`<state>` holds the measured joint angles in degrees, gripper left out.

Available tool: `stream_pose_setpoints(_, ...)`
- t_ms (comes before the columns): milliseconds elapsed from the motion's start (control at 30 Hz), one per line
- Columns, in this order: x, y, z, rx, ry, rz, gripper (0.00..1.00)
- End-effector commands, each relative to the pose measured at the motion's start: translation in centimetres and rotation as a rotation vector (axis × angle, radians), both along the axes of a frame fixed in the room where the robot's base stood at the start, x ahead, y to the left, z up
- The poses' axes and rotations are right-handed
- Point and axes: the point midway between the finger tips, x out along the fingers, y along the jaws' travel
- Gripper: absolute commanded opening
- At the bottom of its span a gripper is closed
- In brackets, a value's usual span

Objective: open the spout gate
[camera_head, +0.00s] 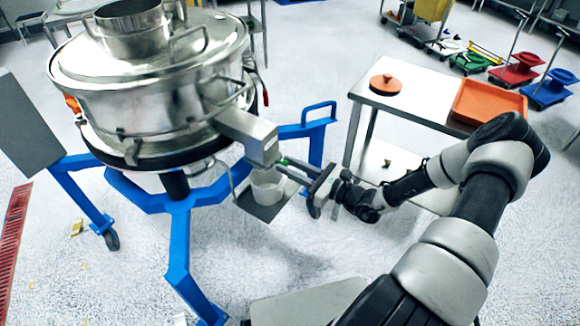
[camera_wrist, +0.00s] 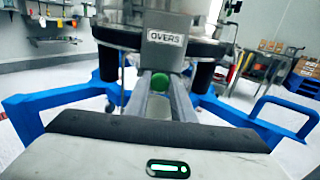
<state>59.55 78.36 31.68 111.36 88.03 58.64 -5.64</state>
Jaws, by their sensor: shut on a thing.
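The steel powder sifter (camera_head: 140,105) stands on a blue frame, with a boxy discharge spout (camera_head: 243,134) sloping down to the right. In the wrist view the spout carries an "OVERS" label (camera_wrist: 165,38). My gripper (camera_head: 284,164) reaches the spout's lower end from the right. Its fingers (camera_wrist: 159,92) are shut on a green knob (camera_wrist: 158,84) just below the spout mouth. The gate plate itself is mostly hidden, and I cannot tell its position. A white bucket (camera_head: 267,188) sits below the spout on a small grey shelf (camera_head: 262,213).
A steel table (camera_head: 425,98) on the right holds an orange lid (camera_head: 386,83) and an orange tray (camera_head: 489,102). Blue frame legs (camera_head: 179,255) spread around the sifter. Coloured dollies (camera_head: 516,74) stand at the back right.

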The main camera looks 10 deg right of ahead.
Motion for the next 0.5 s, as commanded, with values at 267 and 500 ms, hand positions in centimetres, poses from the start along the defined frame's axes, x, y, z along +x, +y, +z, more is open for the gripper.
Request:
stream_pose_setpoints(267, -2.3, -2.4, 0.1, -0.003, 0.001, -0.004, 0.00)
stream_pose_setpoints(500, -3.5, -3.3, -0.1, -0.001, 0.001, 0.000, 0.00)
